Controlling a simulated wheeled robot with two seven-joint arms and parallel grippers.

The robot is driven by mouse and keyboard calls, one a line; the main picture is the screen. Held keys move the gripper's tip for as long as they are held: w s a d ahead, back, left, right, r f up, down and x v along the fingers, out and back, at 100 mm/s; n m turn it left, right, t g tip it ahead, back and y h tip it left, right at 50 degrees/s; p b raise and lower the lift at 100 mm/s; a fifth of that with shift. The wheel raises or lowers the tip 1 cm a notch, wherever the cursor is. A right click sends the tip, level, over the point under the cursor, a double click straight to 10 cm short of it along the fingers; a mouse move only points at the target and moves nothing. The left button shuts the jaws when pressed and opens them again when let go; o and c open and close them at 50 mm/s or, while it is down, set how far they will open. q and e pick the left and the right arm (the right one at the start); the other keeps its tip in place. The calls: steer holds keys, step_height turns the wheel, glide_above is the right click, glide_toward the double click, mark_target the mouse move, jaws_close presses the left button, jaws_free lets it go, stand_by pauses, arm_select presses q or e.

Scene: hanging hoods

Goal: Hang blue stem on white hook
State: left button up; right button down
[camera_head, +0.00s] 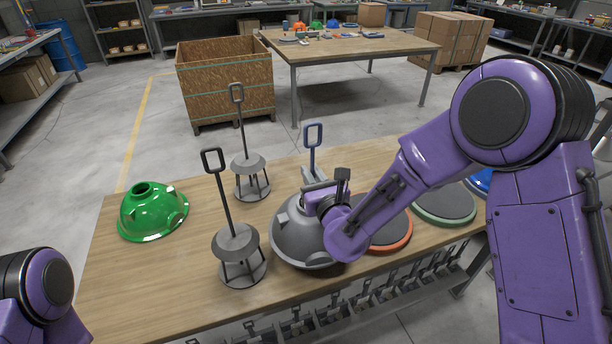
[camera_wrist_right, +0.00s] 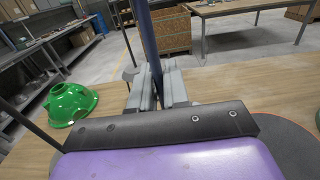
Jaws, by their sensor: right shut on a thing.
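The blue stem (camera_head: 313,140) stands roughly upright with a rectangular loop at its top. My right gripper (camera_head: 316,175) is shut on it below the loop. In the right wrist view, the stem (camera_wrist_right: 148,40) rises from between the two grey fingers (camera_wrist_right: 155,88). A grey dome-shaped hood (camera_head: 292,238) sits on the table beneath the gripper. The stem's lower end is hidden, so I cannot tell whether it joins this hood. I cannot make out a white hook in either view. Only a part of my left arm shows at lower left; its gripper is out of view.
Two dark looped stems on grey stands (camera_head: 240,265) (camera_head: 251,188) rise left of the gripper. A green hood (camera_head: 152,210) lies farther left. Orange-rimmed (camera_head: 388,240) and green-rimmed (camera_head: 443,205) discs lie right. A wooden crate (camera_head: 226,90) and another table (camera_head: 350,41) stand behind.

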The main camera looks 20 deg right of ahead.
mark_target(313, 157)
steer(key=shift+r, duration=0.1)
steer(key=shift+r+p, duration=2.1)
steer(key=shift+r, duration=0.4)
steer(key=shift+d+f, duration=0.1)
steer(key=shift+d, duration=0.05)
